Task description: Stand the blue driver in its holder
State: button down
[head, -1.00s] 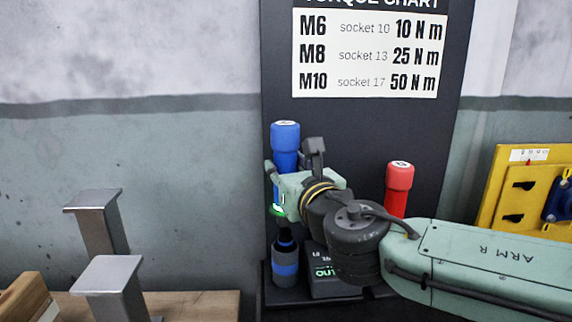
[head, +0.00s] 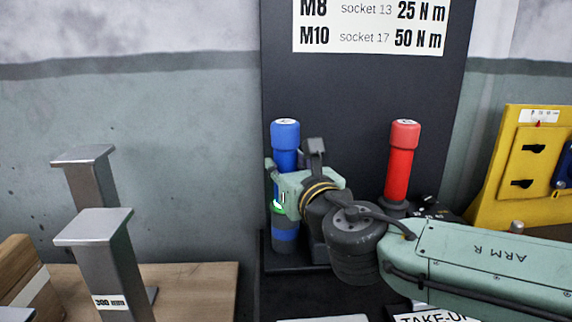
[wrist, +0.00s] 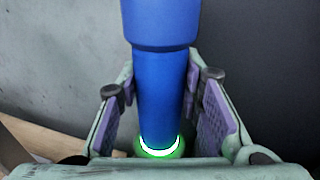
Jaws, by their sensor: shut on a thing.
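The blue driver (head: 285,135) stands upright in my gripper (head: 279,190). In the wrist view the blue driver (wrist: 162,80) runs down between the purple pads of my gripper (wrist: 165,115), which is shut on it. A bright green-lit ring glows at the driver's lower end. The holder, a dark cup with a blue band (head: 286,233), is directly below the driver in the head view. The driver's lower end meets the holder's rim there; my gripper hides part of this, so I cannot tell how deep it sits.
A red driver (head: 402,160) stands upright in a dark holder to the right, behind my arm. A dark back panel with a torque chart (head: 370,25) rises behind. Grey metal posts (head: 105,255) stand on a wooden bench at left. A yellow board (head: 520,170) is at far right.

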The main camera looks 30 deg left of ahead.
aim_at(286, 122)
jog(key=shift+f, duration=0.1)
dwell(0.7)
jog(key=c, duration=1.4)
grip_release()
jog(key=shift+c, duration=0.2)
jog(key=o, duration=0.4)
jog(key=shift+f, duration=0.2)
notch_tip(286, 122, up, 10)
jog(key=shift+r, duration=0.15)
